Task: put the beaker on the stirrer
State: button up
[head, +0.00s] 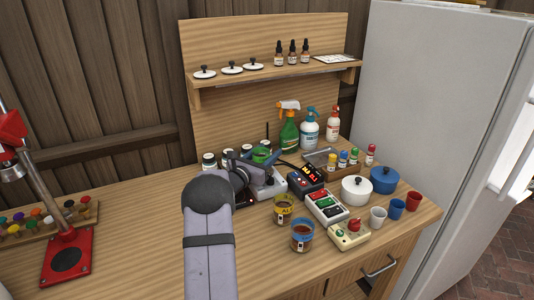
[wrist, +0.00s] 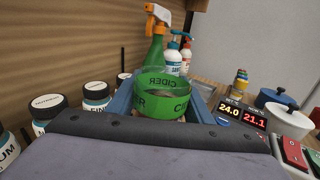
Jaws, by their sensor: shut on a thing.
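A clear beaker with a green CIDER band (wrist: 165,103) stands upright between the blue fingers of my gripper (wrist: 160,98), which is shut on it. In the head view the green band of this beaker (head: 262,154) shows just beyond my gripper (head: 260,162). A pale grey box (head: 270,189), which looks like the stirrer, is below and beside my gripper, mostly hidden by the arm. I cannot tell whether the beaker touches it. Two other beakers stand nearer: one with a yellow ALE band (head: 283,211) and one with a blue band and amber liquid (head: 302,236).
A two-display controller (head: 305,181), a switch box (head: 326,207), pots (head: 355,190) and cups (head: 378,217) crowd the right. The counter's left middle (head: 140,220) is clear.

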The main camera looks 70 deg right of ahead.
jog(key=shift+f, duration=0.1)
jog(key=o, duration=1.2)
jog(key=shift+r, duration=0.25)
jog(key=a, duration=0.4)
jog(key=w+a+b, duration=0.1)
jog(key=a, duration=0.3)
jog(key=w+a+b, duration=0.1)
jog(key=a, duration=0.3)
jog(key=shift+w+f, duration=0.1)
jog(key=shift+w, duration=0.05)
